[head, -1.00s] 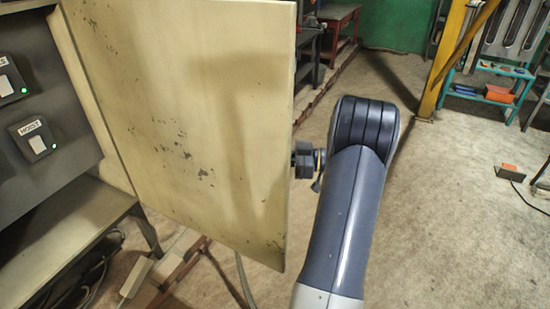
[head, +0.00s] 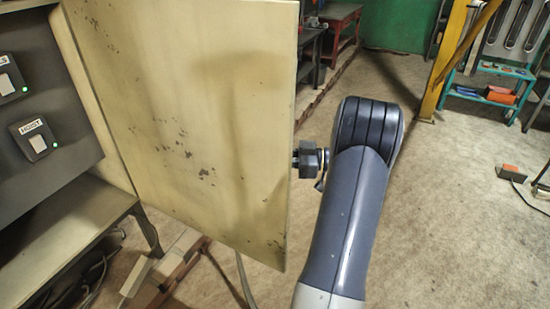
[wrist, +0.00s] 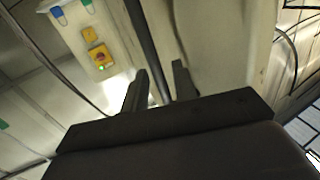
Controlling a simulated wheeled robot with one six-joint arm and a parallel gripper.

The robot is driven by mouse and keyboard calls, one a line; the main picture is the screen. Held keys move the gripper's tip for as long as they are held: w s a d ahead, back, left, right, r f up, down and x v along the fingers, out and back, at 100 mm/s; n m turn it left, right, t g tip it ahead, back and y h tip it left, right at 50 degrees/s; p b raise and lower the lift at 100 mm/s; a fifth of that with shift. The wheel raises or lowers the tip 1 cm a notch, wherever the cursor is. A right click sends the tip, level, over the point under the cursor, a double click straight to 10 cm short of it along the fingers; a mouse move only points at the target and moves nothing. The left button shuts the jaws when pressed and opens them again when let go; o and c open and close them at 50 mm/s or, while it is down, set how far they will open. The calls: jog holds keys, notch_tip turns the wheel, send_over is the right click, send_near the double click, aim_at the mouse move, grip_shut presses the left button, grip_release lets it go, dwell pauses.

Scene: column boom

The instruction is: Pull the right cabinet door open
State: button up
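The cabinet door (head: 190,120), a cream panel with chipped paint, stands swung out from the dark cabinet on the left in the head view. The cabinet's inner control panel is exposed. My gripper's wrist end (head: 310,160) is just beyond the door's free edge, and its fingers are hidden behind the door there. In the wrist view, the two fingers of my gripper (wrist: 160,75) lie either side of a long dark bar (wrist: 146,40), which looks like the door handle. Small gaps seem to show beside the bar, and I cannot tell whether the fingers touch it.
A control box marked HOIST (head: 34,139) sits on the cabinet panel. A yellow post (head: 455,55) and a teal rack (head: 490,85) stand at the back right. A small orange-topped item (head: 510,171) lies on the floor. The floor right of my arm is mostly clear.

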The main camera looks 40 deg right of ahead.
jog(key=b+v, duration=0.2)
jog(key=v, duration=0.8)
jog(key=shift+a, duration=0.1)
jog(key=p+x, duration=0.2)
jog(key=x, duration=0.8)
jog(key=shift+w+a+p, duration=0.3)
jog(key=shift+s+f, duration=0.1)
jog(key=shift+s+a, duration=0.2)
jog(key=shift+a, duration=0.15)
jog(key=shift+d, duration=0.15)
jog(key=shift+w, duration=0.1)
